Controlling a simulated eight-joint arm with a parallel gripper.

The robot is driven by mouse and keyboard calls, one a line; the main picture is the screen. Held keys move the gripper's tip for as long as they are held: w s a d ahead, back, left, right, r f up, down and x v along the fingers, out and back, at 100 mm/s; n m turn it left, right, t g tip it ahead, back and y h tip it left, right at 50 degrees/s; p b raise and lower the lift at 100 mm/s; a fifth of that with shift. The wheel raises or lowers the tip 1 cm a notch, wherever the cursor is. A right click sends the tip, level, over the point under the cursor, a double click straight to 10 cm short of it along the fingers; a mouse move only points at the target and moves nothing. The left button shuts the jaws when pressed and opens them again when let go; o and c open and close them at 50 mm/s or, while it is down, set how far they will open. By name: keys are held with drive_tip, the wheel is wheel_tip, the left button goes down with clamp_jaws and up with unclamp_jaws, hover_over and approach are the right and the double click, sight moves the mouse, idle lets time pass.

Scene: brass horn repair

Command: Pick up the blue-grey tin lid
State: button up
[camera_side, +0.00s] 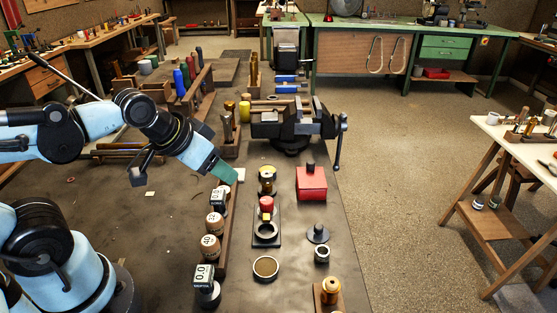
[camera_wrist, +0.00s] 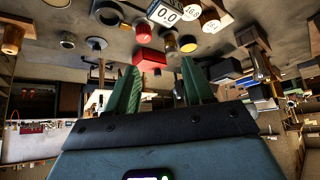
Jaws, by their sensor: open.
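A dark blue-grey disc with an upright knob, which looks like the tin lid (camera_side: 318,235), lies on the bench right of the open round tin (camera_side: 265,267). In the wrist view the lid (camera_wrist: 96,43) shows at the upper left, apart from the fingers. My gripper (camera_side: 226,173) is at the left of the bench objects, above the wooden rack, well away from the lid. Its green fingers (camera_wrist: 160,85) are spread, with nothing seen held between them.
A red box (camera_side: 311,184) with a black knob stands behind the lid. A small metal ring (camera_side: 322,254) lies just in front of it. A black vise (camera_side: 292,124) stands farther back. The bench's right edge is close to the lid.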

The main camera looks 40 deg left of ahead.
drive_tip(key=m+g+h, duration=0.4)
drive_tip(key=m+g, duration=0.1)
drive_tip(key=m, duration=0.8)
approach(318, 226)
drive_tip(key=x, duration=0.3)
drive_tip(key=shift+w+a+f, duration=0.1)
drive_tip(key=shift+w+f, duration=0.15)
drive_tip(key=shift+f, duration=0.1)
drive_tip(key=x, duration=0.3)
drive_tip(key=shift+s+d+f, duration=0.2)
drive_tip(key=shift+d, duration=0.15)
drive_tip(key=shift+x, duration=0.85)
drive_tip(key=shift+c, duration=0.5)
